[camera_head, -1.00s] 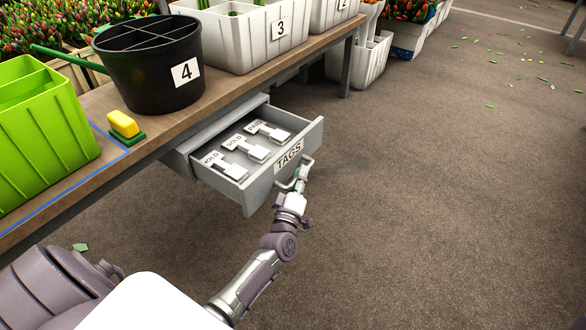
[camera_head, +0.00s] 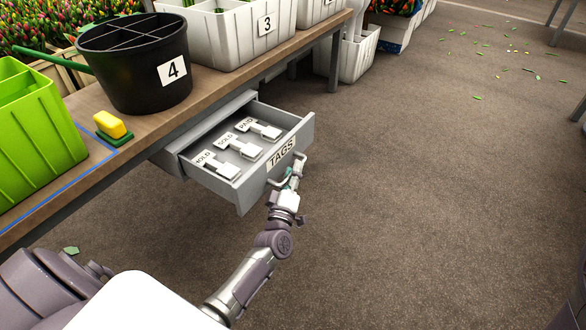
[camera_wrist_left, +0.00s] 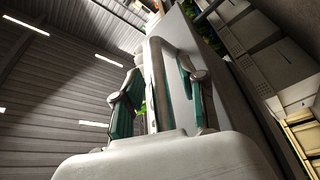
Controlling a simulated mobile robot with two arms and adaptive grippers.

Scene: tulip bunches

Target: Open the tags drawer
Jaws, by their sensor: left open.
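The tags drawer (camera_head: 246,199) stands pulled out from under the bench. Its front carries a TAGS label (camera_head: 281,153) and a metal handle (camera_head: 291,174). Inside lie stacks of tags (camera_head: 239,147) marked HOLD, SOLD and PAID. My left gripper (camera_head: 290,183) is at the handle in the head view. In the left wrist view, the left gripper (camera_wrist_left: 162,95) has its fingers apart, with the handle bar (camera_wrist_left: 154,85) standing between them. I cannot tell whether a finger touches the bar. My right gripper is not in view.
The wooden bench (camera_head: 210,96) holds a black bucket (camera_head: 137,75) marked 4, a lime green crate (camera_head: 38,130), a yellow-topped sponge or brush (camera_head: 110,124) and a white tub (camera_head: 235,38) marked 3. The floor (camera_head: 420,190) right of the drawer is clear.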

